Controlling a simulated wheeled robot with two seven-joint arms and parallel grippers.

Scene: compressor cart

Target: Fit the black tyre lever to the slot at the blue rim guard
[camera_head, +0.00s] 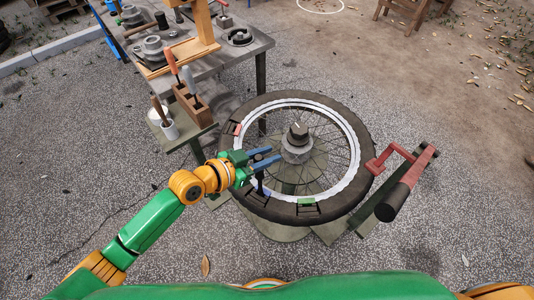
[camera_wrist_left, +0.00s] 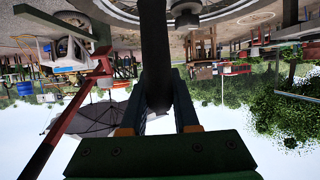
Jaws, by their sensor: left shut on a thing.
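My left gripper (camera_head: 268,160) reaches over the left side of the wheel (camera_head: 344,197), its fingers shut on the black tyre lever (camera_head: 260,174). In the left wrist view the lever (camera_wrist_left: 154,50) is a dark bar between the fingers (camera_wrist_left: 161,100). In the head view it stands roughly upright, its lower end close to the blue rim guard (camera_head: 262,191) at the front-left of the rim. The slot is too small to make out, and I cannot tell whether the lever touches the guard. My right gripper is out of view.
A red guard (camera_head: 237,129) and a green guard (camera_head: 307,201) also sit on the rim. A hub post (camera_head: 297,146) rises mid-wheel. A red crank handle (camera_head: 392,202) stands at right. A wooden tool holder (camera_head: 193,105) and white cup (camera_head: 169,130) stand at left.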

